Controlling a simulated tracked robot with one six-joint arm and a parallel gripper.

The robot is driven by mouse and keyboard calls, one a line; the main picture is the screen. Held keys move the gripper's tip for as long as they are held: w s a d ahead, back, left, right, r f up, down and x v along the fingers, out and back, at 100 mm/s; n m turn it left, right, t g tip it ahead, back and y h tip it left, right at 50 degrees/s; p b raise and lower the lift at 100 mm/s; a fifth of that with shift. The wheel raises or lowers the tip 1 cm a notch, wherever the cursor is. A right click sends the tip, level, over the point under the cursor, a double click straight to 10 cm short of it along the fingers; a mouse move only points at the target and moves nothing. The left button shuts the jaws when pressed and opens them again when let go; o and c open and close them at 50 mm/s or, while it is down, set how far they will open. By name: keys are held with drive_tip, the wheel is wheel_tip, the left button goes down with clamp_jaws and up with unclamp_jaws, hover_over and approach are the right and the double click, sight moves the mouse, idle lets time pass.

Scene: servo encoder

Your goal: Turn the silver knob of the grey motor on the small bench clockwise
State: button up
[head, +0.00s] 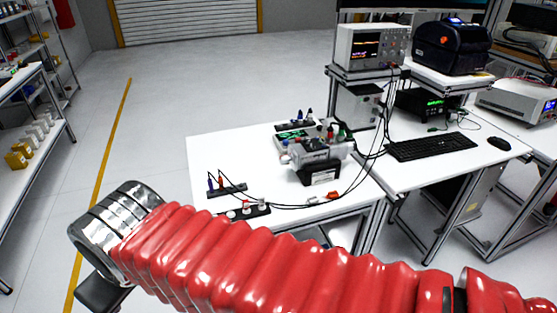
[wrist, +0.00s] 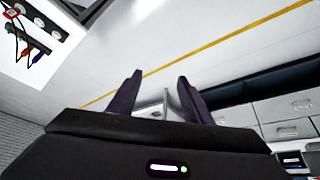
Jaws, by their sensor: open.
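The grey motor (head: 315,152) sits on a black base on the small white bench (head: 215,160) in the head view. A small light end at its left side may be the silver knob, but it is too small to tell. My gripper (wrist: 160,78) shows in the wrist view with its two dark fingers apart and nothing clearly held between them. It points over the floor, away from the motor. The motor is not visible in the wrist view. A bench corner with cables (wrist: 30,40) shows at its top left.
My red-sleeved arm crosses the bottom of the head view. Terminal strips (head: 245,211) and loose cables lie on the bench. An oscilloscope (head: 370,48), keyboard (head: 432,146) and printer (head: 452,47) stand to the right. Shelves (head: 35,130) are at left. The floor (head: 200,75) behind is clear.

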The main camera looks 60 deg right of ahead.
drive_tip(key=w+d+r+n+g+h, duration=0.1)
drive_tip(key=w+d+n+g+h, duration=0.4)
drive_tip(key=d, duration=0.8)
drive_tip(key=n+g+h, duration=0.4)
drive_tip(key=n+g, duration=0.1)
drive_tip(key=g, duration=0.6)
approach(280, 159)
drive_tip(key=v, duration=0.4)
drive_tip(key=shift+r, duration=0.3)
drive_tip(key=x, duration=1.3)
drive_tip(key=shift+s+d+f, duration=0.15)
drive_tip(key=shift+d+f, duration=0.05)
drive_tip(key=shift+f, duration=0.2)
drive_tip(key=shift+c, duration=0.2)
